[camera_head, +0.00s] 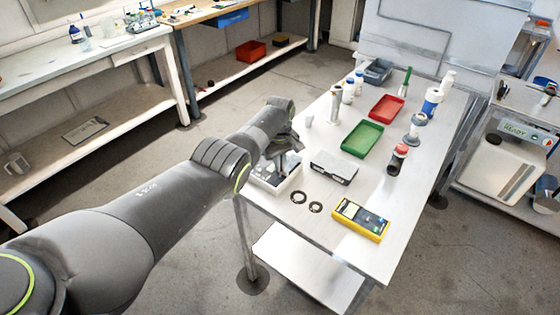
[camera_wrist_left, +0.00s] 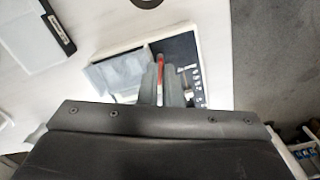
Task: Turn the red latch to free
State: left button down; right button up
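The reactor, a white box (camera_head: 262,183) with a pale window and a dark control panel, sits at the near left corner of the metal table, partly hidden by my left gripper (camera_head: 288,156). In the left wrist view the white box (camera_wrist_left: 115,60) shows its dark panel with small white markings. The red latch (camera_wrist_left: 160,65) is a thin upright strip between the window and the panel. My left gripper (camera_wrist_left: 162,80) is over it, its two fingers close together with the red strip between them; the contact itself is partly hidden. My right gripper is not in view.
On the metal table stand a grey-black case (camera_head: 334,168), two black rings (camera_head: 298,197), a yellow meter (camera_head: 361,220), a green tray (camera_head: 362,138), a red tray (camera_head: 387,108) and several bottles.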

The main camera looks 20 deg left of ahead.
pick_arm(q)
jog(key=shift+a+r+n+p, duration=0.1)
jog(key=shift+n+p, duration=0.25)
jog(key=shift+n, duration=1.95)
jog(key=c, duration=1.6)
grip_release()
notch_tip(320, 180, up, 6)
jog(key=p, duration=0.3)
jog(key=shift+r, duration=0.2)
notch_tip(320, 180, up, 11)
jog(key=shift+f+b, duration=0.1)
jog(key=shift+b, duration=0.85)
